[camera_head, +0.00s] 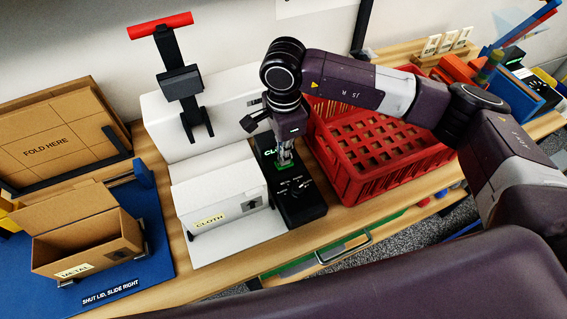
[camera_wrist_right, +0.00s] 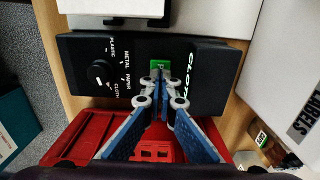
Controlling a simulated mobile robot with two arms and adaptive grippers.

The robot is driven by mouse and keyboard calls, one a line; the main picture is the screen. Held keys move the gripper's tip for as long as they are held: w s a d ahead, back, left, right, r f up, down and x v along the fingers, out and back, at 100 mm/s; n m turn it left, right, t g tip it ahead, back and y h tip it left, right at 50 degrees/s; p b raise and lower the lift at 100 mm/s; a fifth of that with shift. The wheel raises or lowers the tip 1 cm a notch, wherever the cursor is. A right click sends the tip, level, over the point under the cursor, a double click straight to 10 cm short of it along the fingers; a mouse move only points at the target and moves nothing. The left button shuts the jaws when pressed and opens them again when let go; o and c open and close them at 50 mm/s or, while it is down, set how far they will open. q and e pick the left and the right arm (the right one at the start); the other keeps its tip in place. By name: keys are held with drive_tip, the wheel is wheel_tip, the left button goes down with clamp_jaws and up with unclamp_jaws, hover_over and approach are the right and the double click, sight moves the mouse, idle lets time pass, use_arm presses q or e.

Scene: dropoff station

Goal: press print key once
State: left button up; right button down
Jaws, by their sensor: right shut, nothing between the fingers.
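The black label console (camera_head: 299,205) stands on the wooden bench beside the white box marked CLOTH. Its green print key (camera_wrist_right: 154,66) shows in the right wrist view, partly hidden by my fingertips. My right gripper (camera_head: 285,157) is shut and empty, pointing down at the console; in the right wrist view its fingertips (camera_wrist_right: 160,72) lie over the green key. I cannot tell whether they touch it. The round dial (camera_wrist_right: 98,73) has PLASTIC, METAL, PAPER and CLOTH around it. The display (camera_wrist_right: 197,74) shows green letters that read CLOTH. My left gripper is not in view.
A red crate (camera_head: 375,178) stands close right of the console. A white press with a red handle (camera_head: 160,25) stands behind the white CLOTH box (camera_head: 220,199). An open cardboard box labelled METAL (camera_head: 95,250) sits on a blue board at left.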

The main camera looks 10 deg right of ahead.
drive_tip(key=shift+f+b, duration=0.4)
idle(0.3)
drive_tip(key=shift+r+p, duration=1.3)
drive_tip(key=shift+r, duration=2.25)
